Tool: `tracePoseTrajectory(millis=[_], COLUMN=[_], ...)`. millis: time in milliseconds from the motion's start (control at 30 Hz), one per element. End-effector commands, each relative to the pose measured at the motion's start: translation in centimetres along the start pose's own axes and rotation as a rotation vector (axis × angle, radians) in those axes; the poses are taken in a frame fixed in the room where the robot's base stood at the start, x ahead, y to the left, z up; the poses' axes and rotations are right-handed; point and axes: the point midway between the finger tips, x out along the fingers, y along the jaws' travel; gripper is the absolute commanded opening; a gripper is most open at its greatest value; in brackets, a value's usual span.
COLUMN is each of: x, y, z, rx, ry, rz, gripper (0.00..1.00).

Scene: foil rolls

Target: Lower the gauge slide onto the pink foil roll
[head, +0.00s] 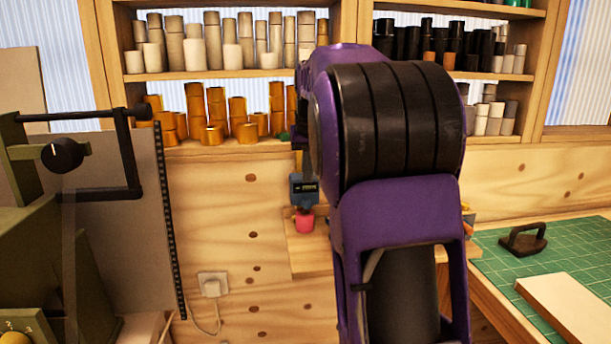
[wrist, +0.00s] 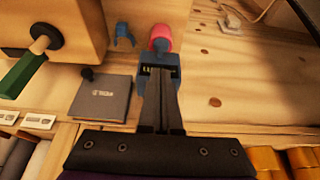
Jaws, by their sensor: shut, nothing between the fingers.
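The pink foil roll (head: 305,222) stands on a wooden ledge in the head view; it also shows at the top of the wrist view (wrist: 160,37). The blue gauge slide (head: 304,188), with a small dark display, is directly above the roll; its blue body shows in the wrist view (wrist: 172,60). The slide's lower end is at or very near the roll; I cannot tell whether they touch. My gripper (wrist: 160,78) is shut and empty, its dark fingertips at the slide's upper side. Contact there is unclear. In the head view my arm hides most of the gripper.
Shelves with gold rolls (head: 247,132) stand behind. A green cutting mat (head: 565,245) lies at right.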

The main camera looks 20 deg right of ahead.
Motion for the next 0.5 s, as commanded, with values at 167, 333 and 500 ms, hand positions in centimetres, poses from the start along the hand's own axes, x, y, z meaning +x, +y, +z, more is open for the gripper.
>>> tracePoseTrajectory(millis=[167,333,500], x=[-1.3,-2.4,-3.5], y=[0.0,0.0,0.0], z=[0.9,1.7,2.5], rx=[-0.001,-0.001,-0.001], ry=[0.002,0.003,0.002], rz=[0.000,0.000,-0.001], gripper=[0.00,0.00,0.00])
